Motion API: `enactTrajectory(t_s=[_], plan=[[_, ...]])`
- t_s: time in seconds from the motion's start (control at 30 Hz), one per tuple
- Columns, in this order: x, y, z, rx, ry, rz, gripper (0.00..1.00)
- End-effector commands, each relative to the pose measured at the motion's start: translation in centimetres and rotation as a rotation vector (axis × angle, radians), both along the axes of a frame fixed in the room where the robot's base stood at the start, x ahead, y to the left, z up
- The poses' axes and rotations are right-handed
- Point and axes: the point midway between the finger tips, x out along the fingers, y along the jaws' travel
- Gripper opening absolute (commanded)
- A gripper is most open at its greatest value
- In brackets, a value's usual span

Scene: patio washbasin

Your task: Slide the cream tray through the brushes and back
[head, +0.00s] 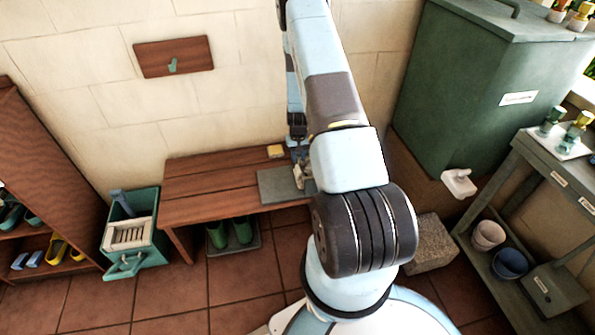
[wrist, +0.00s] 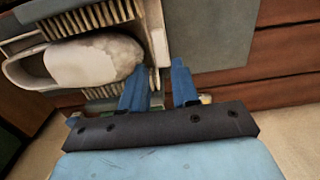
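In the wrist view, a cream tray-like piece (wrist: 156,25) has a narrow bar running down to my fingertips. Beside it on the left lies a whitish, shoe-like form (wrist: 95,62). A brush row (wrist: 90,20) runs above that form, and another brush (wrist: 105,92) shows partly below it. My gripper (wrist: 163,66) has two blue fingers standing apart, with the lower end of the cream bar between or just beyond their tips. I cannot tell whether they press on it. In the head view, my gripper (head: 300,165) is over the bench, largely hidden by my arm.
The wooden bench (head: 205,185) bears a grey mat (head: 275,187) and a yellow sponge (head: 275,151). Green boots (head: 230,233) stand beneath. A green bin (head: 150,245) with a cream slatted top stands left, a large green tank (head: 460,90) right. The bench's left part is clear.

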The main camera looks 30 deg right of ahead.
Motion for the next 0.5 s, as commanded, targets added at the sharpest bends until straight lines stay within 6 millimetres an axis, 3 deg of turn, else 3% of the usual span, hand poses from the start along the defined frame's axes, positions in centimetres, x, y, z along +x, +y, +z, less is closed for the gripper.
enactTrajectory(t_s=[0.3, 0.5], plan=[[-0.1, 0.0, -5.2, 0.0, 0.001, 0.001, 0.3], [-0.1, 0.0, -7.6, 0.0, 0.001, 0.0, 0.3]])
